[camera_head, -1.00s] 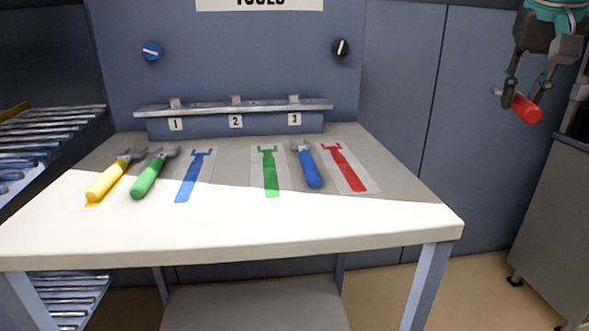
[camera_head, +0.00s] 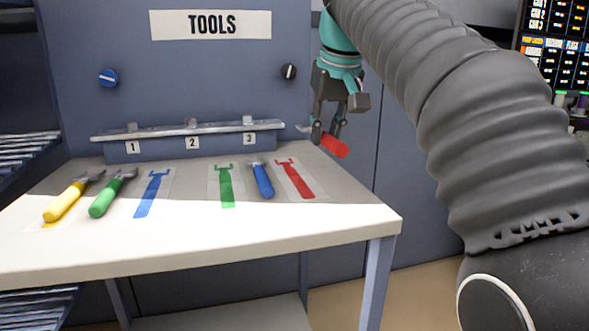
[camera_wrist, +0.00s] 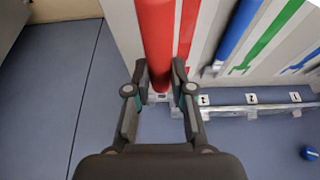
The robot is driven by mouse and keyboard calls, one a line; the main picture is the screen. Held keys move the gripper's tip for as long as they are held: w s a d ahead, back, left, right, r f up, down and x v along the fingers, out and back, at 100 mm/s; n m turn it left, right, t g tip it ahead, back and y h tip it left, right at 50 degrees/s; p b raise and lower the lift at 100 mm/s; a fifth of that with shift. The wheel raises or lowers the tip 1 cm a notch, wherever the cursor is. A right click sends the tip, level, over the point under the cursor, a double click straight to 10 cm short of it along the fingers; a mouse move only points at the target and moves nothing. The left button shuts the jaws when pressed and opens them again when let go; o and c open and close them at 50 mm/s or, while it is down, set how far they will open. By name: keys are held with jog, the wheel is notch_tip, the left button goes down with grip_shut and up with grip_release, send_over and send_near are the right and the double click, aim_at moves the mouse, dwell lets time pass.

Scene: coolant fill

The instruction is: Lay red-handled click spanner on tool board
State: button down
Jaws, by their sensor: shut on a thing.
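My gripper (camera_head: 329,130) is shut on the red-handled click spanner (camera_head: 334,146) and holds it above the right back edge of the tool board's table. In the wrist view the red handle (camera_wrist: 156,35) runs between the fingers, with its metal head partly hidden by them. The red outline (camera_head: 295,180) on the white table top (camera_head: 330,224) is empty. In the wrist view the red outline (camera_wrist: 187,30) shows just right of the held handle.
A blue spanner (camera_head: 262,180) lies between the empty green outline (camera_head: 225,186) and the red one. Green (camera_head: 108,196) and yellow (camera_head: 66,200) spanners lie left of the empty blue outline (camera_head: 153,192). A numbered metal rail (camera_head: 190,129) stands along the back.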

send_over(294, 177)
jog(key=s, duration=0.1)
jog(key=f, duration=0.3)
jog(key=shift+s+d+f, duration=0.1)
jog(key=shift+d+f, duration=0.2)
jog(key=shift+f, duration=0.1)
jog(key=shift+f+b, duration=0.85)
jog(key=shift+f, duration=1.15)
jog(key=shift+f, duration=0.15)
jog(key=c, duration=1)
grip_release()
jog(key=shift+r, duration=0.3)
jog(key=p+v, duration=0.3)
jog(key=v, duration=0.8)
jog(key=shift+r, duration=0.3)
jog(key=shift+s, duration=0.15)
